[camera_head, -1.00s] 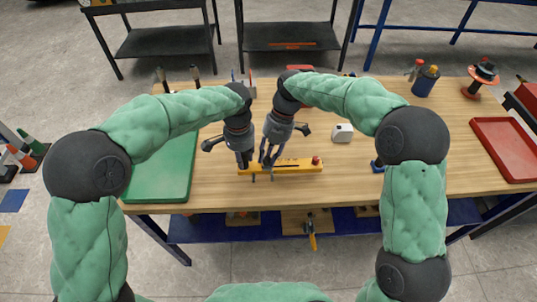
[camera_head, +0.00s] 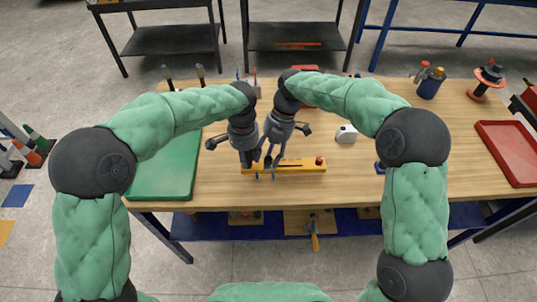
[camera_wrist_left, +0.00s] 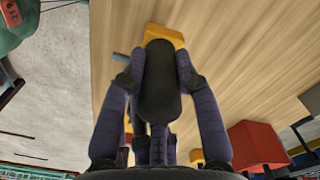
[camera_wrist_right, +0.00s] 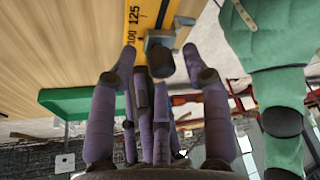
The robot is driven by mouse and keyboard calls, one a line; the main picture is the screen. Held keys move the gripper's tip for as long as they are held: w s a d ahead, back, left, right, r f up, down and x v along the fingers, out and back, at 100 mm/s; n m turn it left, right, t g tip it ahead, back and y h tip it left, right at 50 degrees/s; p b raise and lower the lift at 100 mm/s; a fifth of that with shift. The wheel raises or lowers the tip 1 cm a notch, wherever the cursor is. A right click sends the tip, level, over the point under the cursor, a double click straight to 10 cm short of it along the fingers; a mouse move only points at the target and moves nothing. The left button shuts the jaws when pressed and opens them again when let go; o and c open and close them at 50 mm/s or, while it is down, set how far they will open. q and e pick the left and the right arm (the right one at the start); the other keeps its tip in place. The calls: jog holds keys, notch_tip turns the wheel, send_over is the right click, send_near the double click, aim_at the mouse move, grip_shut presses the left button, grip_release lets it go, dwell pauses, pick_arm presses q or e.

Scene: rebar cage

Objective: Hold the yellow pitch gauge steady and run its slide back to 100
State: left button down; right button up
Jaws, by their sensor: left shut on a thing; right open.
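The yellow pitch gauge (camera_head: 297,165) lies lengthwise near the table's front edge, with a red knob (camera_head: 319,161) at its right end. My left gripper (camera_head: 250,164) is shut at its left end. In the left wrist view a dark rounded grip (camera_wrist_left: 160,85) sits between the fingers, with a yellow end of the gauge (camera_wrist_left: 165,36) beyond. My right gripper (camera_head: 270,164) is open just right of the left one. In the right wrist view the grey slide (camera_wrist_right: 160,52) shows between its spread fingertips, beside the marks 100 and 125 on the gauge (camera_wrist_right: 137,30). Finger contact with the slide is unclear.
A green mat or tray (camera_head: 163,178) lies left of the gauge. A white block-like item (camera_head: 346,134) stands behind it to the right, and a red tray (camera_head: 508,150) is at the far right.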

jog(key=v, duration=1.1)
jog(key=shift+r, duration=0.3)
jog(key=shift+w+d, duration=0.1)
pick_arm(q)
jog(key=c, duration=0.8)
grip_release()
jog(key=shift+c, duration=0.2)
